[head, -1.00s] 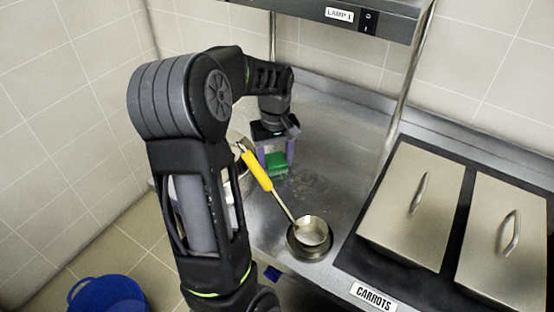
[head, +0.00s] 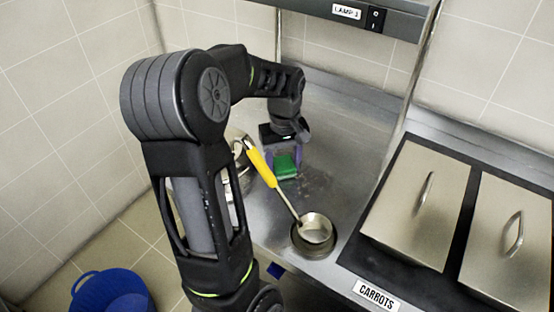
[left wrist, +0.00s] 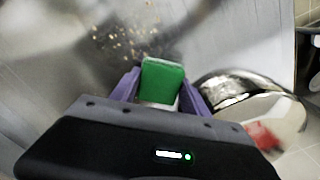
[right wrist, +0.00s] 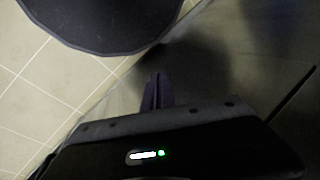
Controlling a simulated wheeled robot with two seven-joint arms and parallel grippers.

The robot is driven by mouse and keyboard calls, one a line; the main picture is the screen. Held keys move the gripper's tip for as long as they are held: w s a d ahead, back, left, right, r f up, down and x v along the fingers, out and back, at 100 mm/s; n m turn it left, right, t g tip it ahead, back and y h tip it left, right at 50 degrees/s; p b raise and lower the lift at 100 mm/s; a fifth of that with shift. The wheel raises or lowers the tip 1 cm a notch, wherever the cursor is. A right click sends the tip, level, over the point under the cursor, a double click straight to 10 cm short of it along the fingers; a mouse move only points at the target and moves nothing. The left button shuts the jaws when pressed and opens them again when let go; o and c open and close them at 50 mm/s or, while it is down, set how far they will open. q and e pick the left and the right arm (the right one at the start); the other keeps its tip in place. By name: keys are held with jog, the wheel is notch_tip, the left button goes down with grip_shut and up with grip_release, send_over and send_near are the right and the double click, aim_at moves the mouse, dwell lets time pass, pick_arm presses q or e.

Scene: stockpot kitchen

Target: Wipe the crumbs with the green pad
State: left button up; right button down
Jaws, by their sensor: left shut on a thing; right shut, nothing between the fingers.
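The green pad (head: 286,165) is between the purple fingers of my left gripper (head: 284,163), low over the steel counter (head: 340,130). In the left wrist view my left gripper (left wrist: 161,88) is shut on the green pad (left wrist: 162,80), which has a pale underside. Crumbs (left wrist: 125,38) lie scattered on the counter just beyond the pad in that view. In the head view they show only as faint specks right of and below the pad. I cannot tell whether the pad touches the counter. My right gripper (right wrist: 158,92) is shut and empty in the right wrist view.
A ladle with a yellow handle (head: 262,168) leans from a small steel pot (head: 315,235) in front of the pad. A shiny pot (left wrist: 240,90) stands beside my left gripper. Lidded containers (head: 420,200) are at the right. A blue bucket (head: 112,292) is on the floor.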

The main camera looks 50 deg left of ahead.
aim_at(324, 192)
pick_arm(q)
jog(key=shift+w+d, duration=0.25)
jog(key=shift+d, duration=0.4)
jog(key=shift+d, duration=0.1)
jog(key=shift+w+d+f, duration=0.1)
jog(key=shift+w+d, duration=0.2)
jog(key=shift+d, duration=0.55)
jog(key=shift+w+d, duration=0.25)
jog(key=shift+d, duration=0.55)
jog(key=shift+w+d, duration=0.3)
jog(key=shift+d, duration=0.6)
jog(key=shift+w+d, duration=0.25)
jog(key=shift+d, duration=0.6)
jog(key=shift+w+d+b, duration=0.15)
jog(key=shift+w+d, duration=0.1)
jog(key=shift+d, duration=0.6)
jog(key=shift+w+d+b, duration=0.15)
jog(key=shift+w+d, duration=0.1)
jog(key=shift+d, duration=0.6)
